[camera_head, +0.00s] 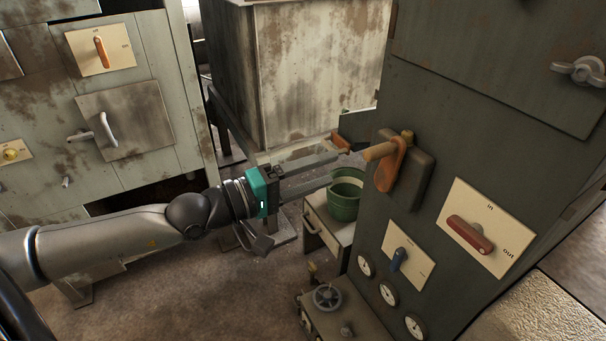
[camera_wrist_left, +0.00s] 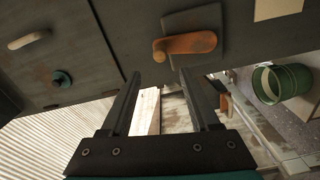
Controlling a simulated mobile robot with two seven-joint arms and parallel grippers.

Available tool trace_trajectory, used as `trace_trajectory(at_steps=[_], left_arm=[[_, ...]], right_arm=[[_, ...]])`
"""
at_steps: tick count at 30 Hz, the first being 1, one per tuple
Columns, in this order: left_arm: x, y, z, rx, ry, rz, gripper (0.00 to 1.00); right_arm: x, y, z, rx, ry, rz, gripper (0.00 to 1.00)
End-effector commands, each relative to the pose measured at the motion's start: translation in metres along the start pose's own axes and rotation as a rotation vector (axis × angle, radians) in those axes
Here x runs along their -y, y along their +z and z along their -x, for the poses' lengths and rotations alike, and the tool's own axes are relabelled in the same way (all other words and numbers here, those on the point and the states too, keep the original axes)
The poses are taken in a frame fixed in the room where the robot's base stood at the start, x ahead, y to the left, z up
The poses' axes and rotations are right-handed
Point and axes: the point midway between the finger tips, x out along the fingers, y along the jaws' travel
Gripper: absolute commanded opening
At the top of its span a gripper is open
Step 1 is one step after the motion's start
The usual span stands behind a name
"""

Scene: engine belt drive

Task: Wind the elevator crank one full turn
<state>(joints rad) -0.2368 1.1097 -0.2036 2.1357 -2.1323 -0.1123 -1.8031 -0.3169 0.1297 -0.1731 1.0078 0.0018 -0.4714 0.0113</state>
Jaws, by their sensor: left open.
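The crank has an orange arm (camera_head: 388,172) and a wooden handle peg (camera_head: 379,151) that sticks out to the left. It is mounted on a dark plate (camera_head: 417,178) on the side of the grey-green cabinet. In the left wrist view the orange crank (camera_wrist_left: 195,43) lies nearly level, with its round handle end at the left. My left gripper (camera_head: 336,167) is open and empty. Its fingers point at the crank, and its tips (camera_wrist_left: 160,75) are apart from the handle, with a gap between. My right gripper is not in view.
A green bucket (camera_head: 345,203) stands on a small cabinet below the fingers. A red lever (camera_head: 470,234) on an in/out plate, a blue knob (camera_head: 398,259) and several gauges sit lower on the same panel. A handwheel (camera_head: 327,297) is below.

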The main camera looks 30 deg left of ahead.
Motion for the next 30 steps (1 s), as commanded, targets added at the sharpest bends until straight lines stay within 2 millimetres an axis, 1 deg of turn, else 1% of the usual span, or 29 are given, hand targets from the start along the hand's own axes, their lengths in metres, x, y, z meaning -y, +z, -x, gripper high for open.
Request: trace_trajectory(at_steps=[3,6,12,26,30], left_arm=[[0.001,0.001,0.011,0.002,-0.006,0.001,0.62],[0.0,0.0,0.018,0.0,-0.004,0.001,0.62],[0.0,0.001,0.027,0.001,-0.002,0.001,0.62],[-0.001,0.0,0.03,0.001,0.001,0.001,0.62],[-0.003,-0.002,0.031,-0.017,-0.003,0.049,0.62]], right_arm=[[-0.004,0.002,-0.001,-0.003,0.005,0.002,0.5],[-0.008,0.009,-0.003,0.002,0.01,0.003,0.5],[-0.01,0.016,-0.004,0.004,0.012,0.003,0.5],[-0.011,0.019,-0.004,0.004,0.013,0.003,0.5],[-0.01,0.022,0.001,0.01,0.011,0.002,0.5]])
